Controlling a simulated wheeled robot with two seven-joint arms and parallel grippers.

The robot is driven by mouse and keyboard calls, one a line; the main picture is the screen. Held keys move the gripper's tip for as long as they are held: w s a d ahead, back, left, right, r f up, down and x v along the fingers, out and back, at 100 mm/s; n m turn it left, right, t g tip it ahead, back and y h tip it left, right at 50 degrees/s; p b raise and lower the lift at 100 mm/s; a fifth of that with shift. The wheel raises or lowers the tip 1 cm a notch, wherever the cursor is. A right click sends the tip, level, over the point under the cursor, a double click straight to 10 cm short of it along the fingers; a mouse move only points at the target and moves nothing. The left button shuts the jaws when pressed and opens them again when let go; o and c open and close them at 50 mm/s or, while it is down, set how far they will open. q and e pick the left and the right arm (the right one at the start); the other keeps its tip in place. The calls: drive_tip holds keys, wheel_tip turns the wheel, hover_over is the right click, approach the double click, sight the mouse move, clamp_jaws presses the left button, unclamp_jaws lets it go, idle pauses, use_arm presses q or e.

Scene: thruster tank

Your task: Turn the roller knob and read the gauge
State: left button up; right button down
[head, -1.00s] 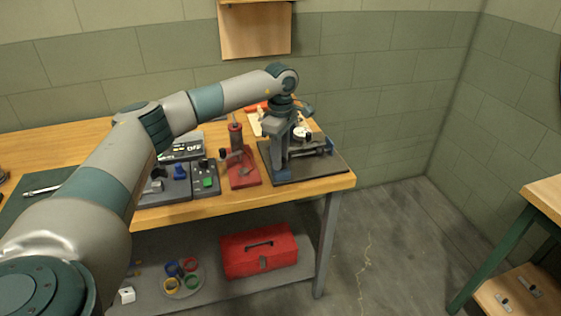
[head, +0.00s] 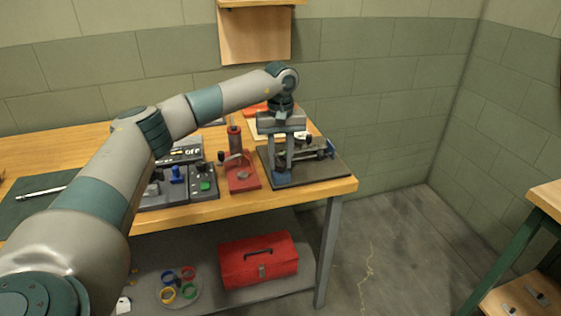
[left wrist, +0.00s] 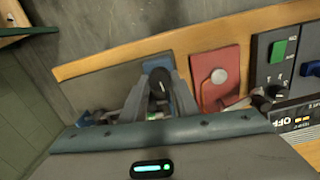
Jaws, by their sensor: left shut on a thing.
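My left gripper (head: 283,164) points down over the dark base plate (head: 325,173) of the roller fixture at the table's right end. Its fingers are shut on the black roller knob (left wrist: 158,80), which shows between the fingertips in the left wrist view. In the head view the knob is largely hidden by the fingers. A roller bar with a blue part (head: 330,149) at its end lies to the right of the fingers. The gauge's dial is mostly hidden behind my gripper, and no reading is legible. My right gripper is in neither view.
A red-based lever device (head: 243,178) stands just left of the fixture. A box with a green button (head: 205,186) and a panel marked OFF (head: 184,152) stand further left. A red toolbox (head: 258,262) sits on the lower shelf. The floor right of the table is clear.

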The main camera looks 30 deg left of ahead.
use_arm(q)
drive_tip(key=m, duration=0.2)
drive_tip(key=shift+r+m, duration=0.1)
drive_tip(key=shift+m, duration=0.2)
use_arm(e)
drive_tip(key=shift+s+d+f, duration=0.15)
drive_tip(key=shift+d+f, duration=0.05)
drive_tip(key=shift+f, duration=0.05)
use_arm(q)
drive_tip(key=shift+m, duration=0.3)
drive_tip(key=o, duration=1.1)
drive_tip(key=shift+c, duration=0.2)
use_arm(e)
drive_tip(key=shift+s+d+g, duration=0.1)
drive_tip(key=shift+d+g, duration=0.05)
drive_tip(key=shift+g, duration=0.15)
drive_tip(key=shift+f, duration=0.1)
use_arm(q)
drive_tip(key=shift+b, duration=0.3)
